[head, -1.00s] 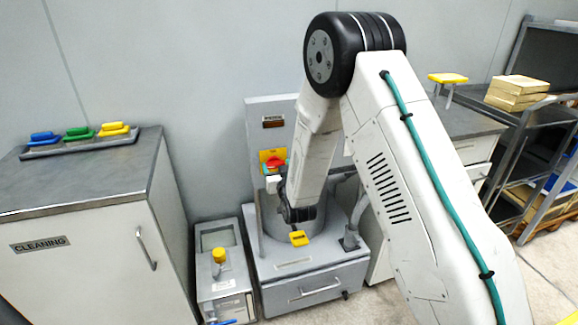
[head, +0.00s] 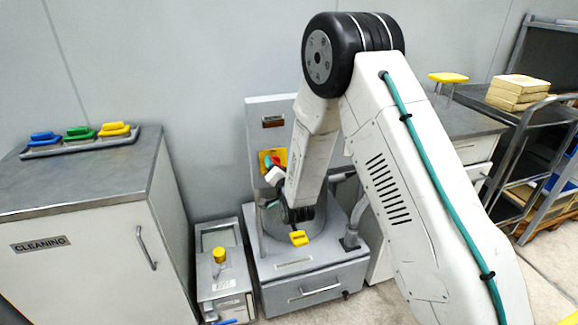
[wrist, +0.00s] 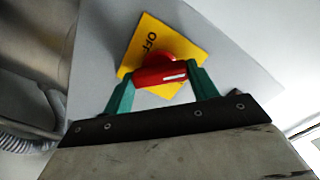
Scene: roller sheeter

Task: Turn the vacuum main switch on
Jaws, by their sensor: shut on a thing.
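The vacuum main switch is a red rotary handle (wrist: 160,75) on a yellow plate (wrist: 150,46) marked "OFF" in the wrist view. My gripper (wrist: 160,80) has its green fingers on both ends of the red handle, shut on it. The handle lies nearly level across the wrist picture, while the plate looks tilted. In the head view the yellow plate (head: 268,160) shows on the grey upright panel (head: 256,108), with the handle mostly hidden by my gripper (head: 274,166) and wrist. Any "ON" marking is not visible.
A grey drawer unit (head: 310,285) stands under the panel. A small grey machine with a yellow knob (head: 219,255) is left of it. The cleaning cabinet (head: 85,235) stands further left. A hose (head: 355,228) is on the right.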

